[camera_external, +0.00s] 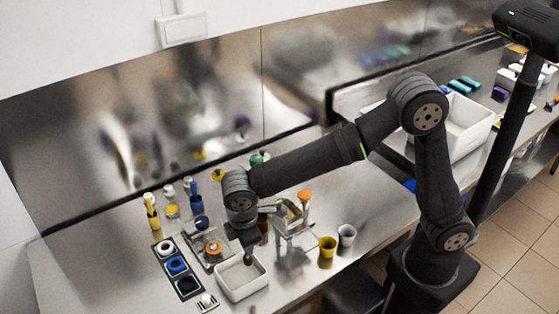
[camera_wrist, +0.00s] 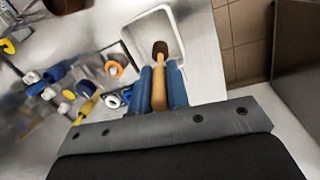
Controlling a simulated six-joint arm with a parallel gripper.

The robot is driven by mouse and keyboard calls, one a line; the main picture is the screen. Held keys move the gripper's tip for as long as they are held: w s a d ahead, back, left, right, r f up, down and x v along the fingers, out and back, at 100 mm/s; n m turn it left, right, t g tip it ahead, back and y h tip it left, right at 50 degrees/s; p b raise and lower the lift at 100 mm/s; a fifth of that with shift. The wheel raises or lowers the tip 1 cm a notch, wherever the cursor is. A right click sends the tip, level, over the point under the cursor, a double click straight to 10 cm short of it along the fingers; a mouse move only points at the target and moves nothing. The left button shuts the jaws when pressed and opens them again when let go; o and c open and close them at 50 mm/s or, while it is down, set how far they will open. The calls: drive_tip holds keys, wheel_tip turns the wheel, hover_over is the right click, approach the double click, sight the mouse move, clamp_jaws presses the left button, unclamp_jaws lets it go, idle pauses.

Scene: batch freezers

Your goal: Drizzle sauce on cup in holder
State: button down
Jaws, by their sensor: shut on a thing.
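My gripper (camera_wrist: 160,72) is shut on the tan handle of a utensil (camera_wrist: 160,94), held between its two blue fingers. The utensil's dark brown rounded end (camera_wrist: 160,48) appears over the white bin (camera_wrist: 181,46). In the external view my gripper (camera_external: 246,246) points down, with the brown end (camera_external: 248,260) at the opening of the white bin (camera_external: 243,291). I cannot tell whether it touches the bin's inside. A metal stand (camera_external: 290,222) is just right of my gripper; whether it holds a cup is unclear. A yellow cup (camera_external: 327,247) and a pale grey cup (camera_external: 347,235) stand right of it.
A dark tray with round inserts (camera_external: 188,283) lies left of the bin. An orange-topped item (camera_external: 304,196) rises behind the stand. A larger white bin (camera_external: 465,128) sits at the right.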

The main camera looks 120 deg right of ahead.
drive_tip(key=s+d+r+n, duration=0.1)
drive_tip(key=s+d+r, duration=0.1)
drive_tip(key=s+d, duration=0.75)
drive_tip(key=s+d+r+n, duration=0.1)
drive_tip(key=s+d+r, duration=0.1)
drive_tip(key=s+d, duration=0.8)
drive_tip(key=s+a+f, duration=0.2)
drive_tip(key=s+f, duration=0.1)
drive_tip(key=f, duration=0.4)
drive_tip(key=shift+s+a+h, duration=0.25)
drive_tip(key=shift+s+h, duration=0.05)
drive_tip(key=shift+h, duration=0.1)
drive_tip(key=shift+w, duration=0.4)
drive_tip(key=shift+s, duration=0.45)
drive_tip(key=shift+s, duration=0.35)
drive_tip(key=shift+w, duration=0.1)
